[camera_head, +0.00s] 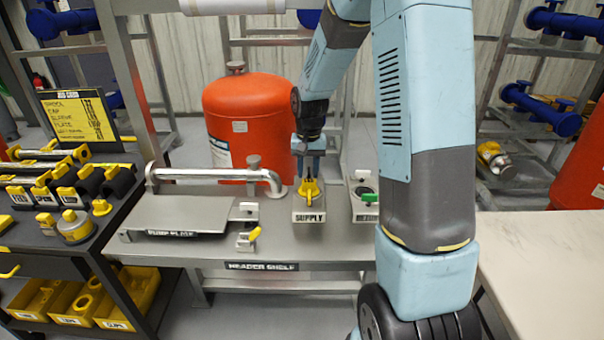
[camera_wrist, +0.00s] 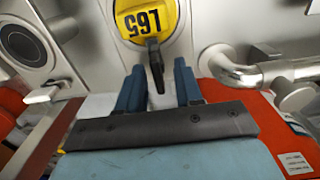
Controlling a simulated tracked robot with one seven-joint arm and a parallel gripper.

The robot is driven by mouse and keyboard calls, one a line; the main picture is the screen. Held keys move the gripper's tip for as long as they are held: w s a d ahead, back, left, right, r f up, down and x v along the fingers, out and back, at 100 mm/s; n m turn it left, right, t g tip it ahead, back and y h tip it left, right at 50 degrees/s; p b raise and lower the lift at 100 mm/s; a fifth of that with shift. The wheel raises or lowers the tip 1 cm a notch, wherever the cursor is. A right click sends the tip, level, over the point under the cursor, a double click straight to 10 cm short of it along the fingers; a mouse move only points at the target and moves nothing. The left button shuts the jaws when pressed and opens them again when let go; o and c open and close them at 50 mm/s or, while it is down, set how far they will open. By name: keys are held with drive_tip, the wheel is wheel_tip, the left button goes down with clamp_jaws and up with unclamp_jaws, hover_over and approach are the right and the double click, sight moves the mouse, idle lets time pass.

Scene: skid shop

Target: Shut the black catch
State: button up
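The fingers are apart, with visible space on both sides of the lever. In the head view my gripper (camera_head: 308,172) points down over the yellow cap (camera_head: 308,190) on the grey block (camera_head: 309,216) labelled SUPPLY. The catch is too small there to tell apart. Whether a finger touches it I cannot tell.
The HEADER SHELF (camera_head: 320,266) carries a bent pipe (camera_head: 215,174), a flat plate, a yellow-handled clamp (camera_head: 250,238) at left, and a block with a green handle (camera_head: 364,192) at right. A red tank (camera_head: 255,115) stands behind. A tool cart (camera_head: 60,270) is at left.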

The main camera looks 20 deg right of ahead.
drive_tip(key=shift+r, duration=3.5)
drive_tip(key=m, duration=0.4)
drive_tip(key=shift+r, duration=0.25)
drive_tip(key=shift+r+m, duration=0.15)
drive_tip(key=shift+m, duration=1.35)
drive_tip(key=shift+r+m, duration=0.15)
drive_tip(key=shift+m, duration=0.95)
drive_tip(key=m, duration=0.4)
drive_tip(key=shift+r+m, duration=0.25)
drive_tip(key=shift+m, duration=0.15)
